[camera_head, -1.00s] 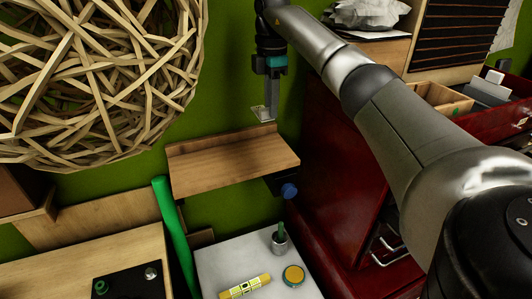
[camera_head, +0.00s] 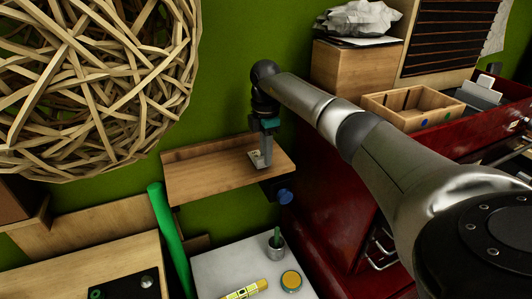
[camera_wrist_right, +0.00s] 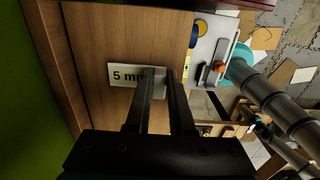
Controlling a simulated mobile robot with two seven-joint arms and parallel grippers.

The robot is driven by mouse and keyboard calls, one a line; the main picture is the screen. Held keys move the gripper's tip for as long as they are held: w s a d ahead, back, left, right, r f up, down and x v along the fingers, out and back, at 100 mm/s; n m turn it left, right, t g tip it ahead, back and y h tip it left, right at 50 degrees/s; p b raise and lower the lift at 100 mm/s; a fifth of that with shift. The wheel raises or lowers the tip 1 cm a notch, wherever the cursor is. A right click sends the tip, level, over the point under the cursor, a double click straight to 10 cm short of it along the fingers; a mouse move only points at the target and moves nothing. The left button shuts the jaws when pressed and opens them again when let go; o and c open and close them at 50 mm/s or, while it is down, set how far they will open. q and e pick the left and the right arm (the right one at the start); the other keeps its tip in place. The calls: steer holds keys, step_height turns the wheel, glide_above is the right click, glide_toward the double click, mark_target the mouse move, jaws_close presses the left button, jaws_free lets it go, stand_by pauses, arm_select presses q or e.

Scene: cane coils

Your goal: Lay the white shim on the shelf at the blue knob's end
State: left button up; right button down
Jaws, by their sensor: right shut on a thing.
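The white shim (camera_head: 256,156) is a small flat plate; in the wrist view the shim (camera_wrist_right: 122,75) carries the print "5 mm". My right gripper (camera_head: 262,162) is shut on the shim's edge and holds it at the wooden shelf (camera_head: 205,178), over the shelf's right half. The shim looks flat and level with the shelf; whether it fully touches the board I cannot tell. The right gripper's fingers (camera_wrist_right: 157,84) cover one end of the shim in the wrist view. The blue knob (camera_head: 285,196) sits under the shelf's right end. My left gripper is not in view.
A big woven cane ball (camera_head: 95,80) hangs to the left. A green tube (camera_head: 172,235) leans below the shelf. A white surface below holds a cup (camera_head: 277,247), a round tin (camera_head: 291,281) and a yellow level (camera_head: 243,290). A red cabinet (camera_head: 335,215) stands right.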

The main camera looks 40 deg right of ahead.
steer(key=shift+f, duration=0.1)
steer(key=c, duration=0.8)
jaws_free()
step_height(320, 180, up, 12)
steer(key=shift+r+b, duration=0.15)
steer(key=shift+b, duration=0.15)
